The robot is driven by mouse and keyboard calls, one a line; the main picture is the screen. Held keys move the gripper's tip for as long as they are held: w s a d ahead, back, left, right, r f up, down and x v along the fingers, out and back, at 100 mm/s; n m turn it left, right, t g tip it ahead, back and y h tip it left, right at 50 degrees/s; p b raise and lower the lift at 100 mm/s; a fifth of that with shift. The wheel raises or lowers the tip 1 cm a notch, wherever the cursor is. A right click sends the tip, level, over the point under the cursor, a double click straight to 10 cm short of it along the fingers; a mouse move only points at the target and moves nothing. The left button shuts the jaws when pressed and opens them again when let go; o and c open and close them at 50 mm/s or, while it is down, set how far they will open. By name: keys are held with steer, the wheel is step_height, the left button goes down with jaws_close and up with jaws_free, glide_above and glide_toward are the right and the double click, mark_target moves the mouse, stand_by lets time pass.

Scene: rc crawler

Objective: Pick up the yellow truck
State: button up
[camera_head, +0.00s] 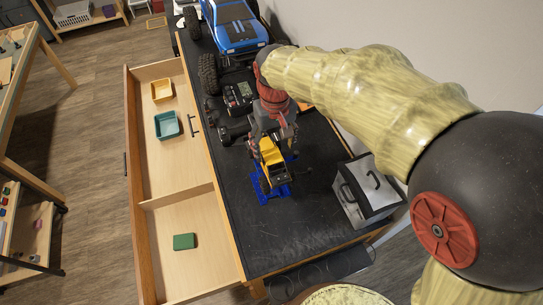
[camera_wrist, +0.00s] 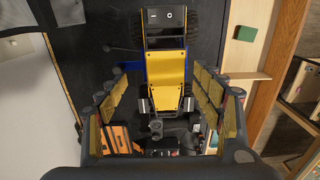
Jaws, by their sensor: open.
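The yellow truck (camera_head: 271,151) is near the middle of the dark bench top, on or over a blue stand (camera_head: 262,191). In the wrist view the truck (camera_wrist: 166,70) is centred, with a yellow body, black wheels and a black bed. My gripper (camera_head: 275,135) is over the truck and hides part of it. In the wrist view my gripper (camera_wrist: 160,95) is open. Its padded fingers are on the left and right sides of the truck, with gaps visible between them and the body. I cannot tell how far the fingertips are above the bench.
A blue truck (camera_head: 236,27) stands at the bench's far end, near a black controller (camera_head: 238,95). A grey case (camera_head: 368,190) is at the right. An open drawer at the left holds an orange tray (camera_head: 162,90), a teal tray (camera_head: 168,125) and a green block (camera_head: 184,241).

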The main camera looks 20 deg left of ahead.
mark_target(271, 160)
steer(key=f, duration=0.5)
steer(key=f+p, duration=0.1)
steer(key=f, duration=0.1)
steer(key=shift+s+a+f, duration=0.2)
steer(key=shift+s+a, duration=0.05)
steer(key=shift+a, duration=0.1)
steer(key=c, duration=1.5)
steer(key=shift+r, duration=0.2)
steer(key=shift+c, duration=0.6)
